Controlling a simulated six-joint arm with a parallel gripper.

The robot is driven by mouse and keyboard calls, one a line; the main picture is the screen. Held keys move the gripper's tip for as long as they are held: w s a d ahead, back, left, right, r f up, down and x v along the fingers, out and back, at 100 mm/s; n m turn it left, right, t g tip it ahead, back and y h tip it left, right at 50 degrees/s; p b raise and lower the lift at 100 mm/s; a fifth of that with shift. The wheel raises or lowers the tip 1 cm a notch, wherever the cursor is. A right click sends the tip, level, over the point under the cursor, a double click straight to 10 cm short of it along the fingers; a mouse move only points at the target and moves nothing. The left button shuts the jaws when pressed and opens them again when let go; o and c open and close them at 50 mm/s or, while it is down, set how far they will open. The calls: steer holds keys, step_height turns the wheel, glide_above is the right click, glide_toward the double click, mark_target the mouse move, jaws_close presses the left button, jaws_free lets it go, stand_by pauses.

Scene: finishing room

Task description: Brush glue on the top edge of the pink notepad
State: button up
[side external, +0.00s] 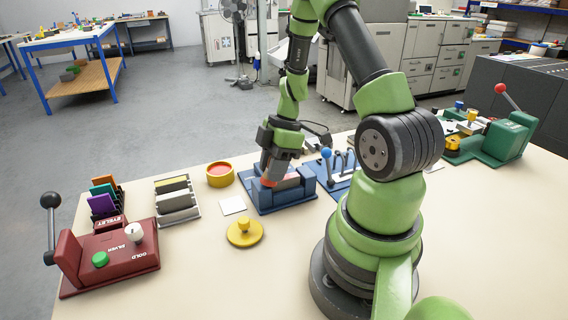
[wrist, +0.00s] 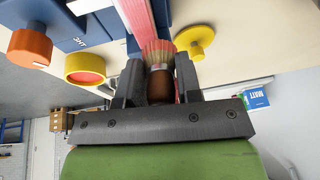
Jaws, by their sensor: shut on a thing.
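My gripper (side external: 274,164) is over the blue clamp block (side external: 272,203) in the side view. In the wrist view my gripper (wrist: 147,82) is shut on a brush (wrist: 157,52) with a brown handle, a metal band and pale bristles with reddish ends. The bristles are at a pink strip, apparently the edge of the pink notepad (wrist: 133,14); whether they touch it is hard to tell. In the side view my gripper mostly hides the brush and part of the pad. The yellow glue pot (side external: 220,174) with red contents stands open to the left of the clamp.
A yellow lid (side external: 244,234) with a knob lies in front of the clamp, near a white square (side external: 232,206). An orange knob (wrist: 30,48) sticks out from the clamp. A dark red press (side external: 110,262) stands left, levers (side external: 341,174) right.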

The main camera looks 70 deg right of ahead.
steer(key=shift+s+d, duration=2.8)
steer(key=shift+s+d+r, duration=0.1)
steer(key=shift+r, duration=0.1)
step_height(320, 180, up, 8)
steer(key=shift+f, duration=0.15)
